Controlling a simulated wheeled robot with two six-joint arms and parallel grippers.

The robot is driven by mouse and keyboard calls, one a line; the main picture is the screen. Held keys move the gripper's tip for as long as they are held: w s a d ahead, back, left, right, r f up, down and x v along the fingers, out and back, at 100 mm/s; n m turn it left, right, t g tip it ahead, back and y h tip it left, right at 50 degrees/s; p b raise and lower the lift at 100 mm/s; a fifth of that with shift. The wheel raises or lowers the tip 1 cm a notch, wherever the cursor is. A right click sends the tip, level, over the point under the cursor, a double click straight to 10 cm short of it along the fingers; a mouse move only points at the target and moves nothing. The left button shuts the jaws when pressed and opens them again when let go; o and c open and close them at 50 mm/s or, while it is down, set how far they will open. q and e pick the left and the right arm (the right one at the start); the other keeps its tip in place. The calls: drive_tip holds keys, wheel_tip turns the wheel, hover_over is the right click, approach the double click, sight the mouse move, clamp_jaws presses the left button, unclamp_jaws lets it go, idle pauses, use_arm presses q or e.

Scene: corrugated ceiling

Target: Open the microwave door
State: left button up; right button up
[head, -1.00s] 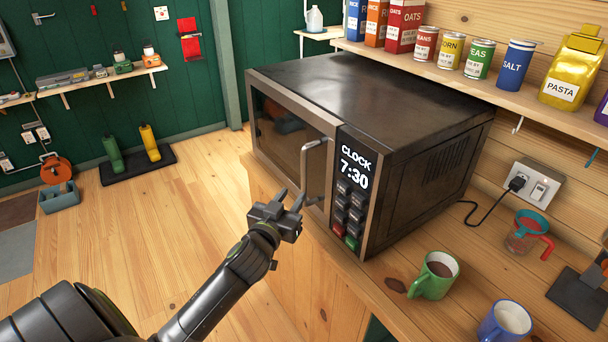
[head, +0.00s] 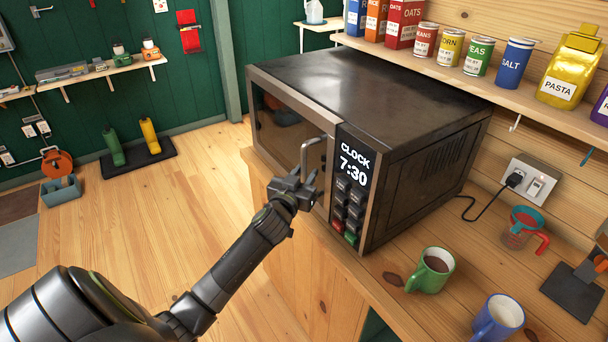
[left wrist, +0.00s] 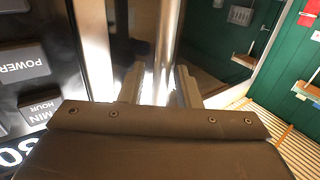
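The dark microwave (head: 430,150) stands on the wooden counter, its door (head: 275,125) closed. A metal bar handle (head: 304,158) runs upright on the door's right side, next to the control panel (head: 347,195) reading CLOCK 7:30. My left gripper (head: 299,181) is at the handle's lower part. In the left wrist view the bright handle bar (left wrist: 165,40) stands between the two fingers of my left gripper (left wrist: 160,82), which are apart on either side of it. I cannot tell whether either finger touches the bar. My right gripper is not in view.
A green mug (head: 432,272) and a blue-white mug (head: 498,318) stand on the counter right of the microwave, with a measuring cup (head: 521,228) behind. A shelf (head: 470,75) with cans and boxes runs above. The floor left of the microwave door is clear.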

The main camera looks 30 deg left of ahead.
use_arm(q)
clamp_jaws()
drive_tip(key=shift+s+a, duration=0.1)
